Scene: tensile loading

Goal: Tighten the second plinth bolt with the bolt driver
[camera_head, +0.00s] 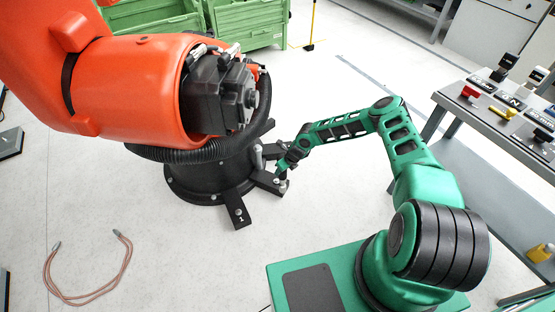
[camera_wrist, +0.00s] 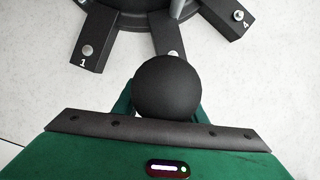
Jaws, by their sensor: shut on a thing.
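The black plinth (camera_head: 205,185) of the orange robot has feet with bolts. Foot 1 (camera_head: 239,218) shows its bolt head in the wrist view (camera_wrist: 88,50). Another foot (camera_wrist: 167,38) lies between foot 1 and foot 4 (camera_wrist: 225,20); its number is hidden, and its bolt (camera_wrist: 173,53) just shows. My gripper (camera_head: 284,171) is shut on the bolt driver, whose black round end (camera_wrist: 167,86) fills the middle of the wrist view. The driver is over the outer end of this middle foot. Its tip is hidden, so contact with the bolt cannot be told.
The orange robot arm (camera_head: 130,85) overhangs the plinth. A copper-coloured cable (camera_head: 125,262) lies on the floor at left. Green crates (camera_head: 245,25) stand behind. A grey workbench (camera_head: 500,125) with small parts is at right. The floor between plinth and bench is clear.

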